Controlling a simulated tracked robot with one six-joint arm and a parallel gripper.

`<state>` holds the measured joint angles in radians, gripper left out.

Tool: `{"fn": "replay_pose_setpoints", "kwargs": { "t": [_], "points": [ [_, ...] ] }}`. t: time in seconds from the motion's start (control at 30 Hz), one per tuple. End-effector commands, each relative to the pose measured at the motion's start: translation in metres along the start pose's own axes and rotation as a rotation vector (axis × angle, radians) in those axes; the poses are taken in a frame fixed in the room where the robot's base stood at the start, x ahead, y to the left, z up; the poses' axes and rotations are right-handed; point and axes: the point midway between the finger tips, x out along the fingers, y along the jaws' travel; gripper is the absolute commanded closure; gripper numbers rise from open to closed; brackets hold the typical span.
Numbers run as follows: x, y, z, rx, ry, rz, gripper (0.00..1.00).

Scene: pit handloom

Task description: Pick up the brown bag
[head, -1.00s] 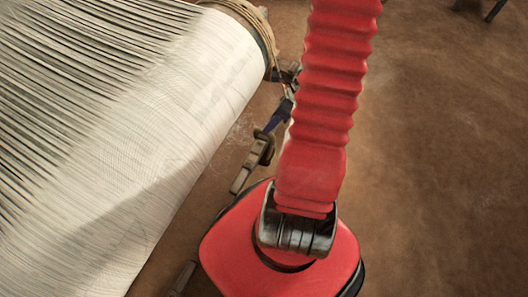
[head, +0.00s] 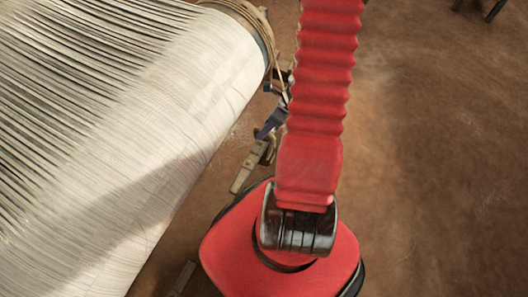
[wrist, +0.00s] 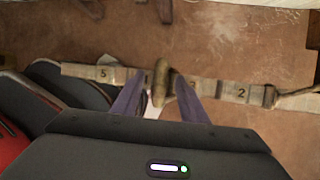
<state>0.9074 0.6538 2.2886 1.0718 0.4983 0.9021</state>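In the wrist view, a small tan-brown elongated object (wrist: 160,83) lies across a strip of numbered blocks; it may be the brown bag, but I cannot confirm that. My gripper (wrist: 158,78) has two purple fingers, spread apart, one on each side of this object. Floor and blocks show in the gaps, so the fingers do not appear closed on it. In the head view, my gripper (head: 271,121) is a small purple shape beside my red arm, near the loom's edge. No bag can be made out clearly there.
The strip of numbered blocks (wrist: 232,91) runs left to right across the wrist view; some blocks (head: 252,166) also show in the head view. The loom's pale cloth roll (head: 190,110) fills the left side. Bare brown floor (head: 440,170) lies open on the right.

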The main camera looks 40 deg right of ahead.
Motion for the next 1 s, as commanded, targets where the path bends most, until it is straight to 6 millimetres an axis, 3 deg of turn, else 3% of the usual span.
{"fn": "replay_pose_setpoints", "kwargs": {
  "t": [0.2,0.77,1.0],
  "points": [
    [-0.0002,-0.0001,0.0000,0.000,0.000,0.000,0.60],
    [-0.0003,-0.0003,-0.0001,0.001,0.000,-0.001,1.00],
    [-0.0004,-0.0006,-0.0002,0.001,0.000,-0.001,1.00]
  ]
}}
